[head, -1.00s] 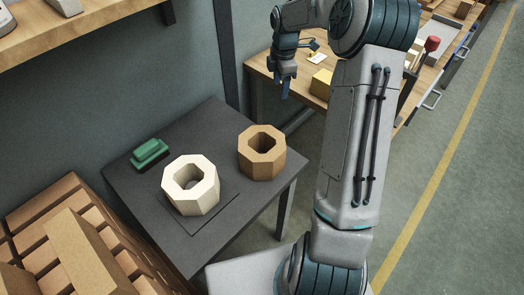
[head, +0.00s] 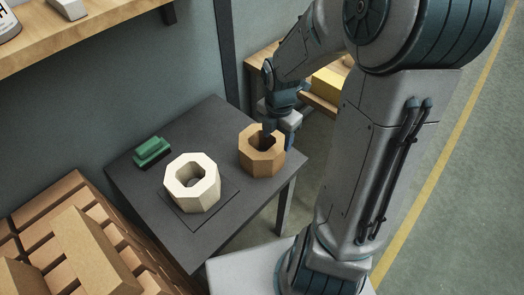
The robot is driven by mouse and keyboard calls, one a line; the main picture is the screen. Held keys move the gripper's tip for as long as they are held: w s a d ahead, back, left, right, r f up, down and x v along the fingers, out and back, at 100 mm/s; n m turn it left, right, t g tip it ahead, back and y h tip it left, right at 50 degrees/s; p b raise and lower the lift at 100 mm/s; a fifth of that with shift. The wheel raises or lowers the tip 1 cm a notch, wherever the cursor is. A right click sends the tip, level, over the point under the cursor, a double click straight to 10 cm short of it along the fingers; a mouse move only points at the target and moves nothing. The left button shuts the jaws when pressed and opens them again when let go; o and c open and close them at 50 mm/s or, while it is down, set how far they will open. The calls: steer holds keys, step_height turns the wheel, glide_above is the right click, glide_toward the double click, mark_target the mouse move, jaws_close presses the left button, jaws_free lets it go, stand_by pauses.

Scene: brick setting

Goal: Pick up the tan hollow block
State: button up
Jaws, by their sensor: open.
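The tan hollow block (head: 262,163), an octagonal ring, stands on the dark table near its right corner. My gripper (head: 278,136) is over the block's right and back part. It points down and is open. One finger shows at the block's hollow and the other by its right outer side. I cannot tell how deep the fingers reach or whether they touch the block. A cream hollow block (head: 193,190) of like shape stands to the left on the same table.
The dark table (head: 210,127) also holds a green stepped object (head: 152,150) at the back left. Stacked bricks (head: 92,250) fill the lower left. A wooden shelf (head: 90,28) juts out at the upper left. A yellow block (head: 328,82) lies on a workbench behind my arm.

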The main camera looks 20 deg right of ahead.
mark_target(275, 150)
step_height(275, 150, down, 10)
steer(key=shift+w+a+r+b, duration=0.15)
steer(key=shift+b, duration=1.1)
steer(key=shift+r, duration=0.1)
jaws_close()
